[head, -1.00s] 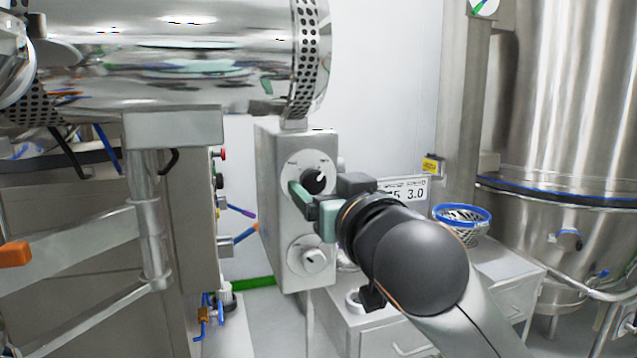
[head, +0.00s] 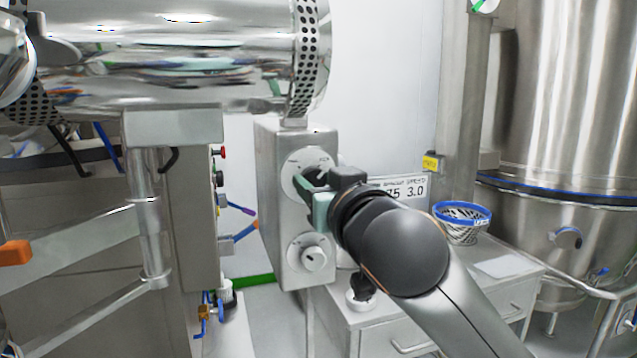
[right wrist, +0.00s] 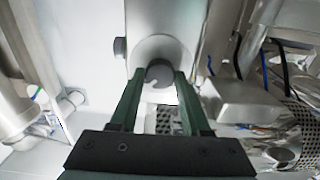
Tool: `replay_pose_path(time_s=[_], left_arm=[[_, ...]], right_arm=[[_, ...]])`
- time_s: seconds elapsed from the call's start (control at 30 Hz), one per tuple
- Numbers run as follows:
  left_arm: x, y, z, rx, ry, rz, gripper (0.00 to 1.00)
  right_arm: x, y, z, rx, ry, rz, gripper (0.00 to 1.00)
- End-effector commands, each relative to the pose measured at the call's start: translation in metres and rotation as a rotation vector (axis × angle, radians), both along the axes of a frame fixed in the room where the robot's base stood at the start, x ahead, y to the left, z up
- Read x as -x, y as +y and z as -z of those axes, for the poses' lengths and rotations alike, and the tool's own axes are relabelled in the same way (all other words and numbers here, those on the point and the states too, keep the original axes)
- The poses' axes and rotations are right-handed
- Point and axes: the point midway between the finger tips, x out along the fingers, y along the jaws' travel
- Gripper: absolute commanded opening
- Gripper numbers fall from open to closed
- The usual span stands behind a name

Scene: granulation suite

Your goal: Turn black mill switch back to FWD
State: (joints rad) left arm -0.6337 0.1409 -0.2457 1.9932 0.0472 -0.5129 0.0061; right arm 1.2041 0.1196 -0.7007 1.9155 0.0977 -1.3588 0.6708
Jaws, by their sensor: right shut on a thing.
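The black mill switch (right wrist: 158,73) is a round knob on a white dial plate (head: 291,183), on the front of a grey control box (head: 277,222). In the head view my right gripper (head: 312,183) covers most of the knob. In the right wrist view its two green fingers (right wrist: 158,84) stand on either side of the knob and are shut on it. The print on the dial is too small and too covered to tell which mark the knob points to. My left gripper is not in view.
A pale knob (head: 313,258) sits on a second dial below on the same box. A steel drum (head: 180,55) is above. A low cabinet (head: 400,325) with a blue-rimmed basket (head: 462,224) stands right, beside a large steel vessel (head: 560,100).

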Motion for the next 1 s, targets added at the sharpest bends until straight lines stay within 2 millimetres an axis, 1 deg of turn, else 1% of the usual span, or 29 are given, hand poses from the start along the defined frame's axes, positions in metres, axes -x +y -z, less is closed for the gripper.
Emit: replay_pose_path(time_s=[0.03, 0.2, 0.23, 0.47, 0.67, 0.87, 1.0], left_arm=[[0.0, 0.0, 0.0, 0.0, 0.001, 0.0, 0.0], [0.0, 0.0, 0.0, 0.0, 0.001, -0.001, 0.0], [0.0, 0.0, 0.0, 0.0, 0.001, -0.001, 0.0], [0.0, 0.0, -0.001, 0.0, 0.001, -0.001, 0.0], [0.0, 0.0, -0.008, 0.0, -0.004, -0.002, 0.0], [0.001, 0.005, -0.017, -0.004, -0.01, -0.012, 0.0], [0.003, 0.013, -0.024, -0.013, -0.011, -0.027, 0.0]], right_arm=[[0.0, 0.0, 0.0, 0.0, 0.0, 0.0, 0.21], [0.0, 0.0, 0.0, 0.0, 0.0, 0.0, 0.02], [0.0, 0.0, 0.0, 0.0, 0.0, 0.0, 0.0], [0.0, 0.0, 0.0, 0.007, -0.001, 0.0, 0.0], [0.0, 0.0, -0.001, 0.061, -0.018, 0.001, 0.0], [0.0, 0.0, -0.003, 0.184, -0.058, -0.001, 0.0], [0.0, 0.0, -0.003, 0.305, -0.095, 0.0, 0.0]])
